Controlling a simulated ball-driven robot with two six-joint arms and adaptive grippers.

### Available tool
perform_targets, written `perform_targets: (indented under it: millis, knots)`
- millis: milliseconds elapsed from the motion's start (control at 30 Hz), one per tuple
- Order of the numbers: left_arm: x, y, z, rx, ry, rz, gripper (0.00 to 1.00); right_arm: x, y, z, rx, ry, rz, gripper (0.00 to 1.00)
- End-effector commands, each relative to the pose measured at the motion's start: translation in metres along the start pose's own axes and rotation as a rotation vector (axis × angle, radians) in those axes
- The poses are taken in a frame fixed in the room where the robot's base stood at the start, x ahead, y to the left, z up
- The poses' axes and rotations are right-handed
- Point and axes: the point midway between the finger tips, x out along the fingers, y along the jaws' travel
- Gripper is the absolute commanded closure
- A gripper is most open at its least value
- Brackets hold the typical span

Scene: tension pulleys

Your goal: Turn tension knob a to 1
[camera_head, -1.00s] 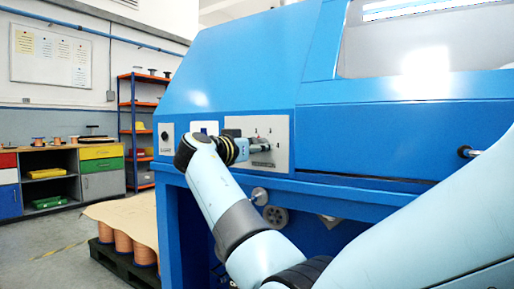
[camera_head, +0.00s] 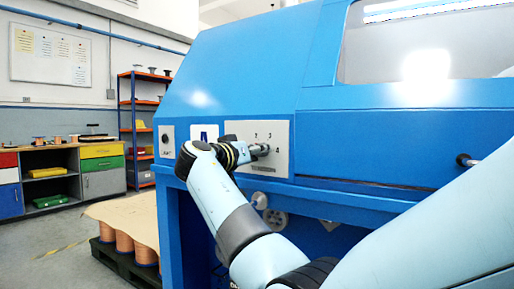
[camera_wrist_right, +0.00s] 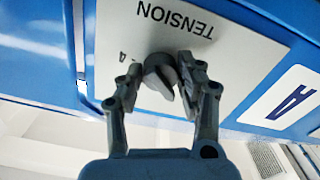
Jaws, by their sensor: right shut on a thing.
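The tension knob (camera_wrist_right: 160,72) is a dark grey round knob with a lighter wedge on its face, in the right wrist view. It sits on a pale panel (camera_wrist_right: 230,60) marked TENSION, which appears upside down there, with a 4 near the knob. In the head view the panel (camera_head: 283,160) is on the blue machine's front, with numbers above and right of the knob. My right gripper (camera_wrist_right: 158,82) has its fingers on either side of the knob and is shut on it; in the head view the gripper (camera_head: 261,150) reaches the panel from the left. My left gripper is out of view.
A white plate marked A (camera_head: 204,132) sits left of the panel. A small plate with a black knob (camera_head: 166,137) is further left. A short handle (camera_head: 465,160) sticks out at the right. Copper spools on a pallet (camera_head: 118,243) stand at lower left.

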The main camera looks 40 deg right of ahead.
Motion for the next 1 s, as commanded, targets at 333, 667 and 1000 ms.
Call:
perform_targets:
  millis: [333, 667, 1000]
  knots:
    - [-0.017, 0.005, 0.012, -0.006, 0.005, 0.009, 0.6, -0.001, 0.002, -0.004, -0.325, 0.0, -0.003, 0.96]
    - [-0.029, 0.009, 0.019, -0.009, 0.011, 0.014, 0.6, -0.001, 0.001, -0.003, -0.571, 0.001, -0.003, 0.96]
    - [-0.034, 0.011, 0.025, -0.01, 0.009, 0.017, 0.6, -0.001, 0.001, -0.001, -0.695, 0.001, -0.004, 0.96]
